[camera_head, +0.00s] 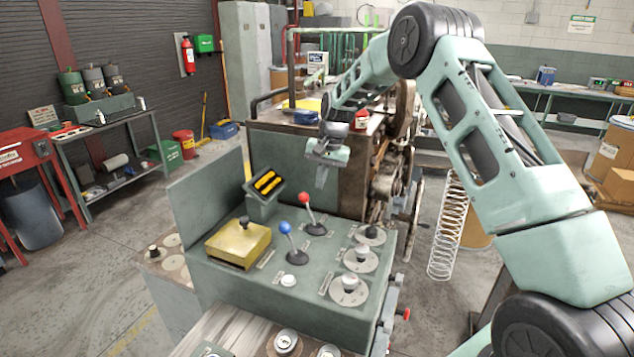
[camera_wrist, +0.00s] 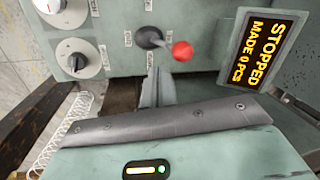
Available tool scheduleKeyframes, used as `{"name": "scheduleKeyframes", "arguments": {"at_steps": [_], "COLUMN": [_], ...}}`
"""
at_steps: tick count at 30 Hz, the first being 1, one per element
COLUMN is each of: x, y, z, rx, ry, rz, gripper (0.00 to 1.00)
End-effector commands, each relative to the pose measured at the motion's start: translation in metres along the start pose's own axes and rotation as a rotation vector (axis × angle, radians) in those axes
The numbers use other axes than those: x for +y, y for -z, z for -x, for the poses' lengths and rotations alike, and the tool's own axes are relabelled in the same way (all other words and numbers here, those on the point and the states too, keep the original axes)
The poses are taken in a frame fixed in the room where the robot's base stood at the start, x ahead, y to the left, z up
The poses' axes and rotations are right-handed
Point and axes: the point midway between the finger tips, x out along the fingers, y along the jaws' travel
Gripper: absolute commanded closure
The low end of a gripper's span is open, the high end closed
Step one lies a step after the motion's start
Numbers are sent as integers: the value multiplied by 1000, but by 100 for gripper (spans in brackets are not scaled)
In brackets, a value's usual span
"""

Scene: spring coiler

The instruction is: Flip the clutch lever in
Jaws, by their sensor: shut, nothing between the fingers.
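Two levers stand on the green control panel (camera_head: 232,285). One has a red knob (camera_head: 304,198) and the other a blue knob (camera_head: 284,227); I cannot read which label says clutch. The red-knobbed lever also shows in the wrist view (camera_wrist: 181,50), tilted on its dark boot, with its knob toward the right. My gripper (camera_head: 321,183) is above the far side of the panel, a little beyond the red knob. Its fingers (camera_wrist: 157,75) are shut and empty, pointing toward the red-knobbed lever, apparently without touching it. The blue-knobbed lever is outside the wrist view.
A display (camera_wrist: 262,48) beside the red lever reads "STOPPED MADE 0 PCS". A yellow box with a black knob (camera_head: 238,244) and several dials (camera_head: 360,258) share the panel. The coiler machinery (camera_head: 390,165) stands behind, with a hanging spring (camera_head: 449,225) at right.

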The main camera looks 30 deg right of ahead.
Motion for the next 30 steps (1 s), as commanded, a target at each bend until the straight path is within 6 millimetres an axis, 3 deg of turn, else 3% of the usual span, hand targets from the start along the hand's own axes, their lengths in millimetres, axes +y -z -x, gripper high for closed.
{"name": "scheduleKeyframes", "arguments": {"at_steps": [9, 13, 19, 30], "x": [-30, -38, -41, -41], "y": [10, 12, 13, 13], "z": [62, 78, 89, 90], "rx": [7, 5, 4, 4], "ry": [1, 0, -2, -2], "rz": [2, 1, 0, 0], "gripper": [100, 100, 100, 100]}}
